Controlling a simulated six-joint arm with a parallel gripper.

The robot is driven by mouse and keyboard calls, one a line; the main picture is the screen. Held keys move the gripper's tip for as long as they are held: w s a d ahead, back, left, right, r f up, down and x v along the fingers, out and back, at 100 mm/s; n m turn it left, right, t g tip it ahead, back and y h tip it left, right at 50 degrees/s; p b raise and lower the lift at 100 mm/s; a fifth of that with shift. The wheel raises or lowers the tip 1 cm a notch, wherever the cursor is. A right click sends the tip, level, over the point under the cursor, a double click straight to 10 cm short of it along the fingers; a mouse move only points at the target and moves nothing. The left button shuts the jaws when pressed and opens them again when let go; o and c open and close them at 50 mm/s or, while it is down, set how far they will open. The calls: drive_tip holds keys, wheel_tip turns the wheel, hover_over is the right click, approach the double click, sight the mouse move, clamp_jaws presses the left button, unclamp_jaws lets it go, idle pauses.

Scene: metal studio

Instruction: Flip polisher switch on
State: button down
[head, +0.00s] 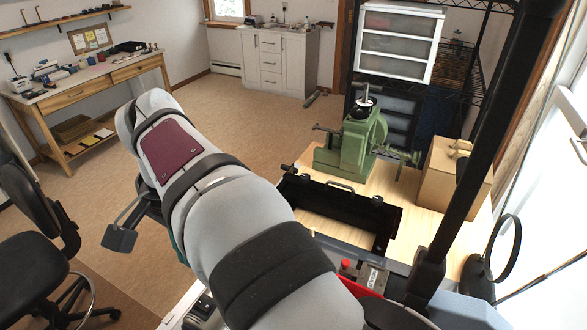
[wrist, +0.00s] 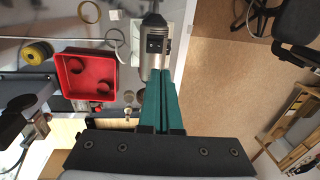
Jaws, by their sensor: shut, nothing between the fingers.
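The polisher (wrist: 154,60) shows in the wrist view as a rounded silver-grey body at top centre. A black switch plate (wrist: 154,40) with small light marks is on its face. Whether the switch is on or off is too small to tell. My gripper (wrist: 161,74) has teal fingers, shut together and empty. Their tips overlap the lower part of the polisher in the picture, below the switch plate. I cannot tell whether they touch it. In the head view my arm hides most of that area.
In the wrist view, a red tray (wrist: 86,76) with round items and a yellow tape roll (wrist: 37,53) lie left of the polisher. The head view shows a green machine (head: 350,148), a black open case (head: 335,212) and a cardboard box (head: 452,172) on the wooden bench.

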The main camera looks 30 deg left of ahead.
drive_tip(key=f, duration=0.4)
drive_tip(key=a+f, duration=0.1)
drive_tip(key=f, duration=0.9)
drive_tip(key=shift+a, duration=0.35)
